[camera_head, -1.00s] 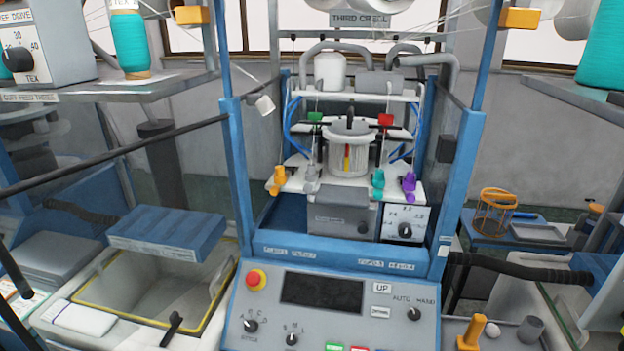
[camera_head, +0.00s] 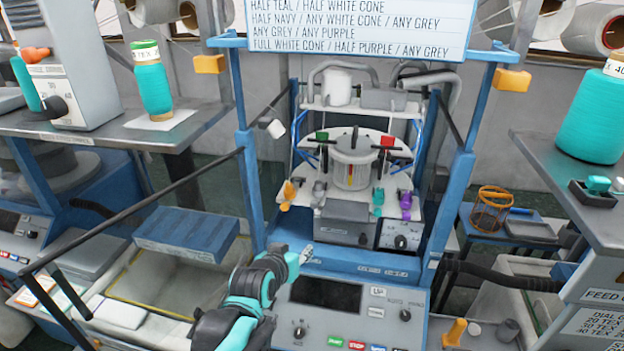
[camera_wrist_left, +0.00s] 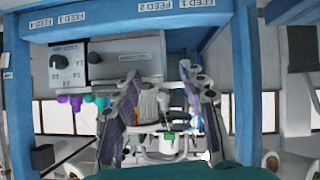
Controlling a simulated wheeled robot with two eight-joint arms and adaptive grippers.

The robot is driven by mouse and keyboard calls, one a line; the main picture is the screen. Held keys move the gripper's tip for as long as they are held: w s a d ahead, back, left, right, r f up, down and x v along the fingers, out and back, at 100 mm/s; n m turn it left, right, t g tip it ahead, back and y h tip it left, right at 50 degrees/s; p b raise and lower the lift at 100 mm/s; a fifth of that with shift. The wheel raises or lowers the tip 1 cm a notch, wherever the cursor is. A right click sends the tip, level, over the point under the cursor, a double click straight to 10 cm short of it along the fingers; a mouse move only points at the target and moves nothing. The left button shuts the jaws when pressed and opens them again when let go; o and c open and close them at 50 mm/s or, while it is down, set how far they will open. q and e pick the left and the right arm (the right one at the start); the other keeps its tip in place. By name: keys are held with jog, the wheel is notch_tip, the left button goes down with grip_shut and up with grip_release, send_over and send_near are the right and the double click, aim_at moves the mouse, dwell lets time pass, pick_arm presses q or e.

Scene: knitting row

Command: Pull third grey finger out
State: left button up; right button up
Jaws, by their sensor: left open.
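The grey finger (camera_head: 318,192) is on the white plate of the centre knitting machine, in the head view. It stands between the orange finger (camera_head: 288,195) and the teal finger (camera_head: 378,200), left of the round needle cylinder (camera_head: 352,168). The purple finger (camera_head: 405,204) is at the far right of the row. My left gripper (camera_head: 303,254) is open, below and in front of the row, apart from it. In the left wrist view, upside down, the open jaws (camera_wrist_left: 160,108) frame the cylinder area. The grey finger cannot be made out there.
A control panel (camera_head: 345,312) lies below the machine. Blue frame posts (camera_head: 249,190) stand on both sides, with a slanted black bar at left. A rule sign (camera_head: 358,25) hangs above. Shelves with teal cones (camera_head: 596,115) flank the machine.

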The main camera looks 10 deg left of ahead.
pick_arm(q)
jog(key=t+p, duration=0.2)
jog(key=p, duration=0.2)
send_near(313, 206)
jog(key=shift+n, duration=0.3)
jog(key=shift+x, duration=4.15)
pick_arm(e)
notch_tip(313, 206, up, 6)
pick_arm(q)
jog(key=shift+r, duration=0.1)
